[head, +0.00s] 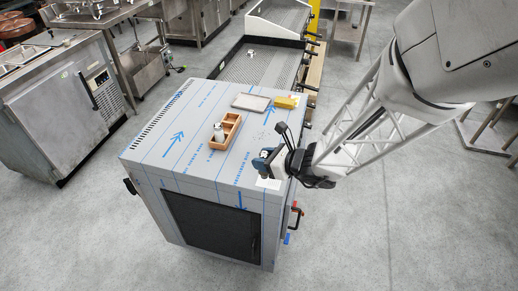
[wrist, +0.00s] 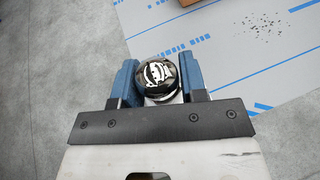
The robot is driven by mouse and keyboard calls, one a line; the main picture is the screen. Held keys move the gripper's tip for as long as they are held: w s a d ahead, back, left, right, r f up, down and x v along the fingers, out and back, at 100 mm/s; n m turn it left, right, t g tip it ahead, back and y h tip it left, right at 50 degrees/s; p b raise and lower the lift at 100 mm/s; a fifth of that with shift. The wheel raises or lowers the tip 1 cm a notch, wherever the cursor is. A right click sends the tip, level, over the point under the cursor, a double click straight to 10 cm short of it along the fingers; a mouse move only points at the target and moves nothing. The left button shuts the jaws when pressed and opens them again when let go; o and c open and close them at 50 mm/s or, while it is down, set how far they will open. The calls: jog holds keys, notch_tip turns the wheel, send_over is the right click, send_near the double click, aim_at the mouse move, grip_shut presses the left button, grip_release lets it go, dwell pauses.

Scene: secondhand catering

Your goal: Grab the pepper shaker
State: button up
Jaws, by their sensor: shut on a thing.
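In the head view, my gripper (head: 264,163) is at the right front part of the film-covered cabinet top (head: 190,150). The shaker is hard to make out there, and I cannot tell whether its base touches the top.
A wooden caddy (head: 233,120) with a white-bodied shaker (head: 218,133) stands left of my gripper. A grey tray (head: 251,103) and a yellow block (head: 287,102) lie farther back. Dark specks (wrist: 272,32) are scattered on the film. The cabinet's right edge is close to my gripper.

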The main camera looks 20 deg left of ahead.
jog(key=s+d, duration=0.3)
jog(key=s, duration=0.2)
jog(key=shift+s+d+r, duration=0.3)
jog(key=shift+s+d, duration=0.05)
dwell(0.6)
